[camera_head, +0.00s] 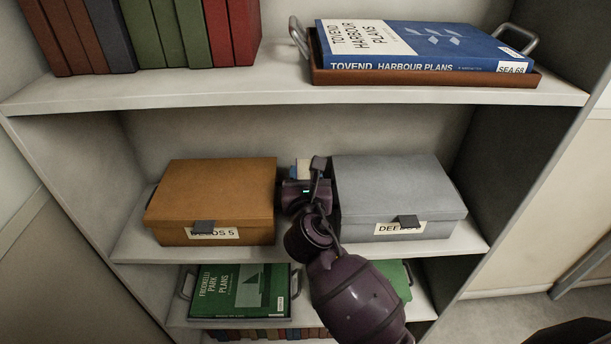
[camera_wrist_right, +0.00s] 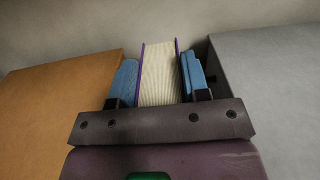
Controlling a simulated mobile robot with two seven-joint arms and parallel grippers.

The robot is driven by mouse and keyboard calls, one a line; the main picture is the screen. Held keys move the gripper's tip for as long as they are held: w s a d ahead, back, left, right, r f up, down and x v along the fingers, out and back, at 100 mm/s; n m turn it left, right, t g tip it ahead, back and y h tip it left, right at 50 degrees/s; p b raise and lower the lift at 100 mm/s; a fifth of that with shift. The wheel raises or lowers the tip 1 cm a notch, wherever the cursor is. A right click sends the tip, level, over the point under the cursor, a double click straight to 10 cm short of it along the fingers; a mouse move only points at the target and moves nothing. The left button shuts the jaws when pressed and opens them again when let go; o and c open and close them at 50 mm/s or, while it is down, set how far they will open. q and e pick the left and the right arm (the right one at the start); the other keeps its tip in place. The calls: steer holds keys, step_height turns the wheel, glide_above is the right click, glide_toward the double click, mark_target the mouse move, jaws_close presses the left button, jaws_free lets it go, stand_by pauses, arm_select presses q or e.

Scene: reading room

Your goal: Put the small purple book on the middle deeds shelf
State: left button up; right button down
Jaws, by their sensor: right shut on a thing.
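The small purple book (camera_wrist_right: 159,75) is between the blue finger pads of my right gripper (camera_wrist_right: 160,82) in the wrist view, with its pale page edges and thin purple covers showing. My right gripper (camera_head: 303,170) is shut on it. The gripper reaches into the gap between an orange-brown box (camera_head: 215,195) and a grey box (camera_head: 385,185) labelled "DEE...", on the middle shelf (camera_head: 140,240). In the head view the arm mostly hides the book. I cannot tell whether the book touches the shelf. My left gripper is not in view.
The gap is narrow, with a box close on each side. Above, a blue Tovend Harbour Plans book (camera_head: 420,45) lies in a brown tray (camera_head: 425,78) beside upright books (camera_head: 150,35). Below, a green Frodkell Park Plans book (camera_head: 238,290) lies on the lower shelf.

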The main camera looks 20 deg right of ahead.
steer(key=c, duration=0.6)
jaws_free()
steer(key=shift+f, duration=0.1)
steer(key=v, duration=1.2)
steer(key=shift+r, duration=0.2)
